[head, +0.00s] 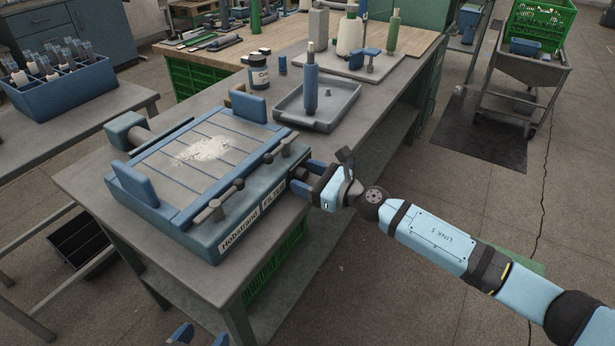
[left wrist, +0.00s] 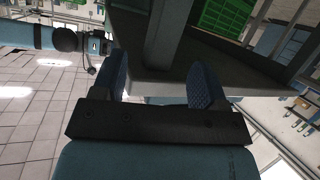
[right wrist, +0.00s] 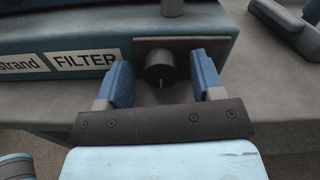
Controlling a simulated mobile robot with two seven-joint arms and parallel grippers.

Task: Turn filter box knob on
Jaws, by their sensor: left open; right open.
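The filter box (head: 165,205) is a blue case with a slatted top on the grey bench, with white dust on the slats. Its front carries a FILTER label, which also shows in the right wrist view (right wrist: 86,60). The round black knob (right wrist: 160,66) sits on a dark plate right of that label, with a small light mark at its lower edge. My right gripper (head: 318,183) is open in front of the box's right end, its fingers on either side of the knob with gaps showing. My left gripper (head: 201,337) is open and empty, low by the bench.
Two T-shaped handles (head: 219,202) (head: 280,148) stand on the box's front edge. A grey tray (head: 345,110) with a blue upright cylinder and a dark jar (head: 258,73) are behind.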

